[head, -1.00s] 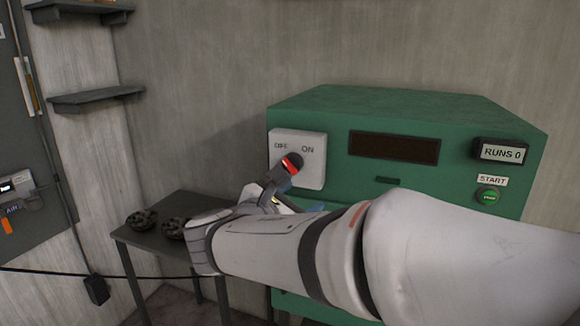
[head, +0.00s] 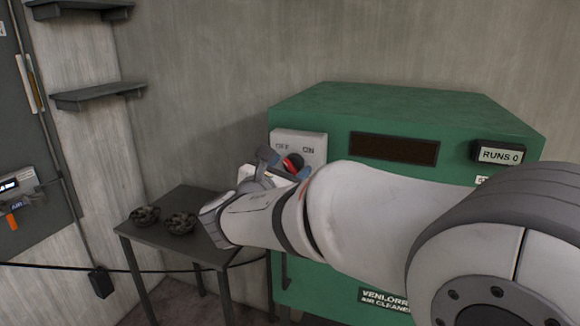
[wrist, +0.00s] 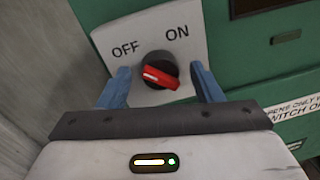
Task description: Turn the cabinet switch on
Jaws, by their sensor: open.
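The cabinet switch is a black round knob with a red bar handle (wrist: 160,76) on a white plate (wrist: 105,40) marked OFF at left and ON at right. The bar lies aslant, its white-marked end toward the left, on the OFF side. In the head view the knob (head: 293,162) is partly hidden by my gripper (head: 284,166). In the wrist view my gripper (wrist: 160,70) is open, with one blue finger on each side of the knob. Gaps show between the fingers and the knob. The plate is on the green cabinet (head: 400,110).
A dark display window (head: 395,148) and a RUNS 0 sign (head: 500,155) are on the cabinet front. A small dark table (head: 185,200) with two dark bowl-like parts (head: 163,218) stands at left. A cable (head: 60,266) runs low along the left side.

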